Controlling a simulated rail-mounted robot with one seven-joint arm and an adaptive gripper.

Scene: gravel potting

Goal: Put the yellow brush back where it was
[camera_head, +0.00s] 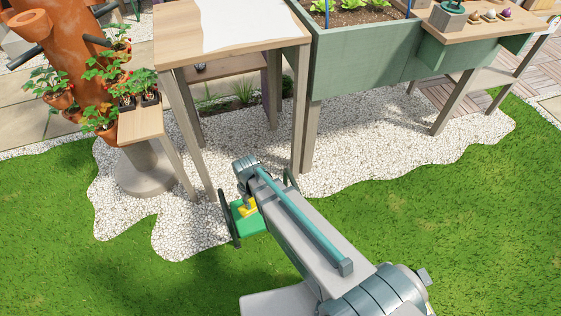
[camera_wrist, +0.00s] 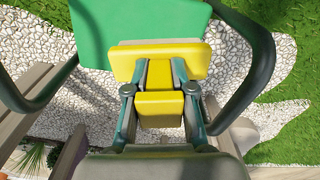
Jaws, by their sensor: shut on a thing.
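The yellow brush (camera_wrist: 196,60) shows in the wrist view as a wide yellow bar with a yellow block between my fingers. My gripper (camera_wrist: 161,76) is shut on it. A flat bright green part (camera_wrist: 120,22) lies just beyond the yellow bar; I cannot tell whether it belongs to the brush. In the head view the yellow (camera_head: 248,208) shows only in a small patch beside my wrist, with the green part (camera_head: 246,224) below it. They are over the edge between gravel and grass, clear of the tables. The brush's bristles are not seen.
A wooden table (camera_head: 178,48) with a white sheet (camera_head: 240,22) stands ahead, with a lower shelf (camera_head: 228,68). A green planter (camera_head: 362,60) is to its right. A terracotta plant tower (camera_head: 75,50) and small plant stand (camera_head: 140,124) are left. Grass (camera_head: 460,220) is open at right.

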